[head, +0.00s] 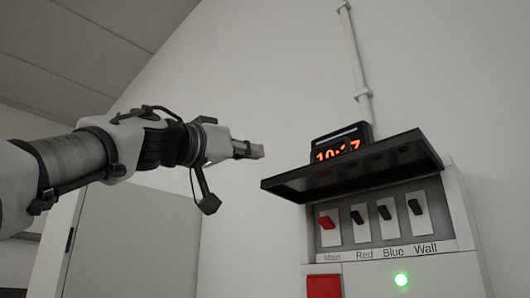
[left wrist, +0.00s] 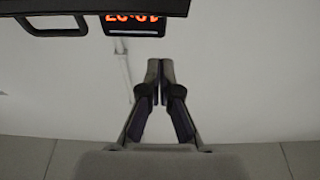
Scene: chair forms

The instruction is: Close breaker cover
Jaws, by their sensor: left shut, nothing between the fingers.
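The breaker cover (head: 350,170) is a dark flap hinged at the top of the breaker box (head: 457,215) in the head view. It is swung up and sticks out, so the switches below are exposed. A red switch (head: 326,223) is labelled Main, and black switches sit above Red, Blue and Wall. My left gripper (head: 258,151) is shut and empty, to the left of the cover and a little above its left corner, apart from it. In the left wrist view its fingers (left wrist: 160,68) are together, and the cover's dark edge and handle (left wrist: 55,30) show at the top. My right gripper is not in view.
A clock with red digits (head: 338,152) sits behind the cover, partly hidden. A pipe (head: 355,55) runs up the wall above it. A red square (head: 324,286) and a green light (head: 401,279) are below the switches. The wall left of the box is clear.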

